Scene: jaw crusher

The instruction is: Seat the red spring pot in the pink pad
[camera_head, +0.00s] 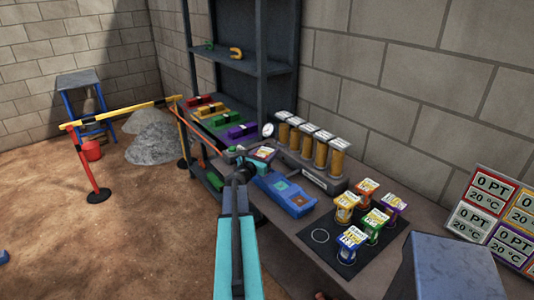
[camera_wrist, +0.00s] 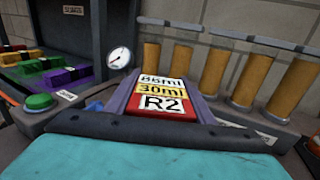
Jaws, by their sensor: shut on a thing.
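My gripper (camera_head: 262,155) is at the far part of the bench, beside the gauge and the tubes. It is shut on the red spring pot (camera_head: 266,151). A blue block (camera_head: 270,192) with two small square pads, one teal and one brownish, lies just right of and nearer than my gripper. I cannot make out a clearly pink pad.
Several labelled pots, such as a blue one (camera_head: 348,246), stand on a black mat (camera_head: 313,222) beside an empty ring. Orange tubes (camera_head: 320,152) stand behind the blue block. A green button (camera_wrist: 38,101) and a round gauge (camera_wrist: 120,57) are close by. Coloured blocks lie further back.

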